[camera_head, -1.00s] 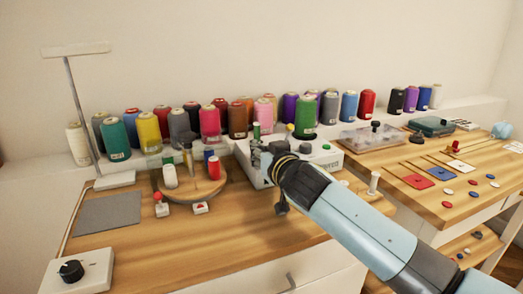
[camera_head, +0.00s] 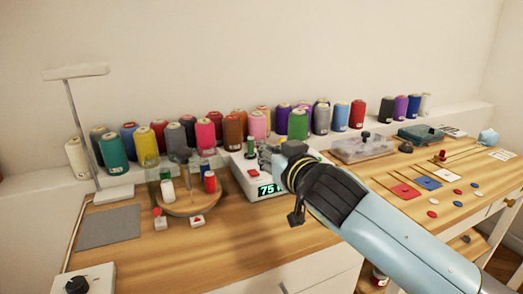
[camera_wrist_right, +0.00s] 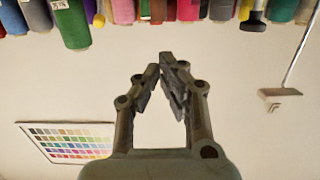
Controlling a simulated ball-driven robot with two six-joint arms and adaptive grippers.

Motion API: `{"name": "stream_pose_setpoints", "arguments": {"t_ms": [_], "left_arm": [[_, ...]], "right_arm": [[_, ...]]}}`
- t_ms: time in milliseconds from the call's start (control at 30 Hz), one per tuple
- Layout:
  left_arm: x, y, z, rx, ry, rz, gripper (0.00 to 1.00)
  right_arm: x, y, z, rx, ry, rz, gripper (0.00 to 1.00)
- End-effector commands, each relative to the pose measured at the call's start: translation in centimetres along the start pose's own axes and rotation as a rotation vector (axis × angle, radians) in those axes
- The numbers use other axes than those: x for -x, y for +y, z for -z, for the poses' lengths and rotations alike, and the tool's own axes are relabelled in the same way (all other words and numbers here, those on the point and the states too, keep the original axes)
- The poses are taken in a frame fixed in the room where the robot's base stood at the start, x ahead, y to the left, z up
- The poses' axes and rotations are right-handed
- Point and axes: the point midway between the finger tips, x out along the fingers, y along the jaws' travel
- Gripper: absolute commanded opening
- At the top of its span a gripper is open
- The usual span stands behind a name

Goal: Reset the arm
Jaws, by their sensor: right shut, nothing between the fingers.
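My right arm comes in from the lower right in the head view. The gripper is tilted, facing the wall and the thread spools, which appear upside down there. My left gripper is not in view.
A white device (camera_head: 256,176) with a lit display and red button stands left of the right gripper. A round wooden stand (camera_head: 190,205) holds small spools. Thread spools (camera_head: 206,134) line the back ledge. A lamp (camera_head: 75,95) stands left. The table's front centre is clear.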

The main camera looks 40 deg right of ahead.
Motion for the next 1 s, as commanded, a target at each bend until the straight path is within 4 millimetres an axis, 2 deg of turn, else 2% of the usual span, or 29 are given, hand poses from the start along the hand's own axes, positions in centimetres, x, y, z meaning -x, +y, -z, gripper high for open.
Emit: {"name": "stream_pose_setpoints", "arguments": {"t_ms": [133, 733, 867, 1000], "left_arm": [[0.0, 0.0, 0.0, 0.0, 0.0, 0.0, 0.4], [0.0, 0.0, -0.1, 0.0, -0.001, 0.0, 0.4], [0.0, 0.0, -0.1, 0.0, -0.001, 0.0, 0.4], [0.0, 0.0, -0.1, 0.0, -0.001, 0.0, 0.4]], "right_arm": [[0.7, 0.0, 0.2, 0.0, -0.001, 0.0, 0.0], [1.0, 0.1, -0.1, 0.001, -0.016, -0.007, 0.0], [3.3, 1.0, -2.9, 0.023, -0.156, -0.054, 0.0], [8.9, 1.6, -8.0, 0.083, -0.446, -0.08, 0.0]]}}
